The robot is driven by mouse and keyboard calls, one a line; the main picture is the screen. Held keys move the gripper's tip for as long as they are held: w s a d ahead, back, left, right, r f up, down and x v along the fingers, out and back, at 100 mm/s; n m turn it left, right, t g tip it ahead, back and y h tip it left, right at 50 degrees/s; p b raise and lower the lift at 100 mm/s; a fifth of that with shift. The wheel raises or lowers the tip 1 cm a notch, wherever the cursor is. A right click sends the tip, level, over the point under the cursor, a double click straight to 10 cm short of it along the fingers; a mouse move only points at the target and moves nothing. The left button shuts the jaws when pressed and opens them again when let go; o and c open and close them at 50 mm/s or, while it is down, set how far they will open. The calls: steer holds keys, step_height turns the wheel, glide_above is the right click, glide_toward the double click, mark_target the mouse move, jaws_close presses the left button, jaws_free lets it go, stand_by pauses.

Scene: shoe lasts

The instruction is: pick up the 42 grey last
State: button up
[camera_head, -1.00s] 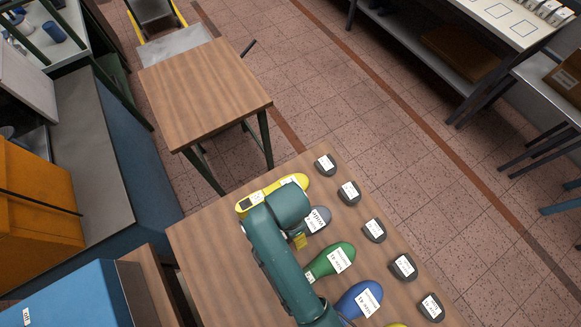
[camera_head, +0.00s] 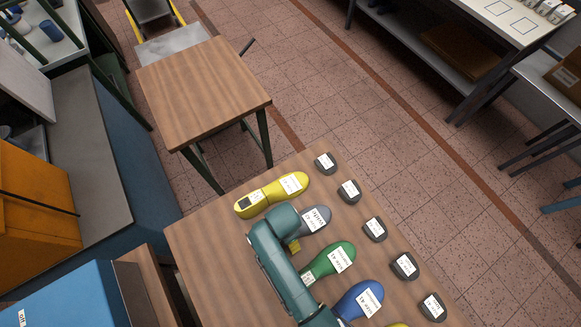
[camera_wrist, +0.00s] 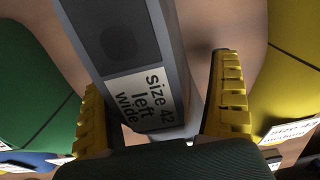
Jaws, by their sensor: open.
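The grey last (camera_head: 313,219) lies on the wooden table in the head view, between the yellow last (camera_head: 272,195) and the green last (camera_head: 329,261). Its heel end is partly hidden by my arm. In the wrist view the grey last (camera_wrist: 125,40) carries a white label reading "Size 42 left wide". My gripper (camera_wrist: 165,105) has its yellow ridged fingers apart, one on each side of the grey last's labelled end. A gap shows at the right finger; contact at the left finger is unclear. In the head view the gripper is mostly hidden under my arm.
A blue last (camera_head: 360,300) lies beyond the green one. Several dark labelled blocks (camera_head: 349,191) line the table's right edge. In the wrist view the green last (camera_wrist: 35,85) and yellow last (camera_wrist: 290,75) flank the fingers closely. Bare table (camera_head: 205,240) shows left of my arm.

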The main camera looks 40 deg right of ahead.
steer(key=shift+r, duration=0.1)
steer(key=c, duration=1.4)
